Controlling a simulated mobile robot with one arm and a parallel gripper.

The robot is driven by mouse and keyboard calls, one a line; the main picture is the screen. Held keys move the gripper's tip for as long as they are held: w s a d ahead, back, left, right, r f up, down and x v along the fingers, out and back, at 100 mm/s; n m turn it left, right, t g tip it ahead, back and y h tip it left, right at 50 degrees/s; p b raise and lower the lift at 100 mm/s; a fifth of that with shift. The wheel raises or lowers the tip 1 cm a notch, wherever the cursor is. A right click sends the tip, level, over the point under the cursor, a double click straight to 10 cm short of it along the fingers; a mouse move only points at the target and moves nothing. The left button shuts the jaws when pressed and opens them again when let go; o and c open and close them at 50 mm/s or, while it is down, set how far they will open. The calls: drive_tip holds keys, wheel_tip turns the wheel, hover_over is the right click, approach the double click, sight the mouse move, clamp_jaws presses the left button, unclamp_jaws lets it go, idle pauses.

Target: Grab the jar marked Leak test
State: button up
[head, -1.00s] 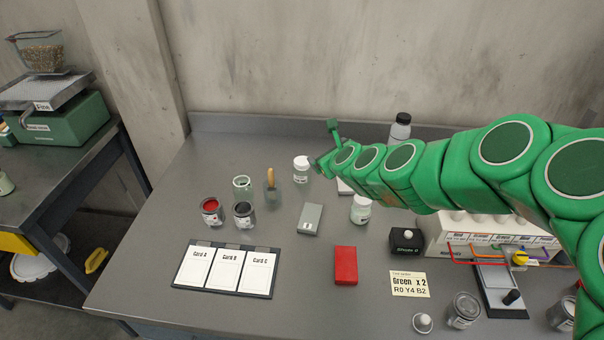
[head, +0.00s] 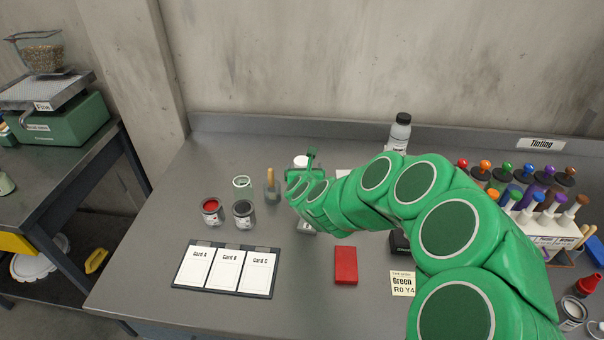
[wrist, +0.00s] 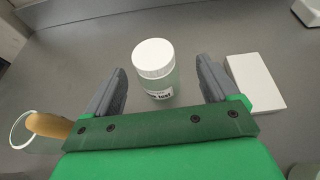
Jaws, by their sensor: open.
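The jar marked Leak test (wrist: 157,72) stands upright on the bench in the wrist view. It is pale glass with a white lid, and its label is partly cut off by my gripper. My gripper (wrist: 166,85) is open, with one grey finger on each side of the jar and gaps between them. In the head view my gripper (head: 300,178) hides most of the jar, and only its white lid (head: 301,161) shows behind it.
A wooden-handled tool (head: 270,182) and an open glass jar (head: 242,186) stand left of my gripper. A white block (wrist: 257,82) lies just right of the right finger. A black-capped bottle (head: 400,131) stands at the back. The front left has cards (head: 226,268).

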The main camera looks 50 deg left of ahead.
sight(302, 162)
drive_tip(key=shift+x, duration=0.85)
drive_tip(key=shift+w+a+f, duration=0.15)
drive_tip(key=shift+w+a, duration=0.05)
drive_tip(key=shift+a, duration=0.3)
drive_tip(key=shift+w+a+f, duration=0.15)
drive_tip(key=shift+w+a, duration=0.05)
drive_tip(key=shift+a, duration=0.3)
drive_tip(key=shift+x, duration=1.15)
drive_tip(key=c, duration=1)
drive_tip(key=shift+c, duration=0.2)
drive_tip(key=shift+r, duration=0.1)
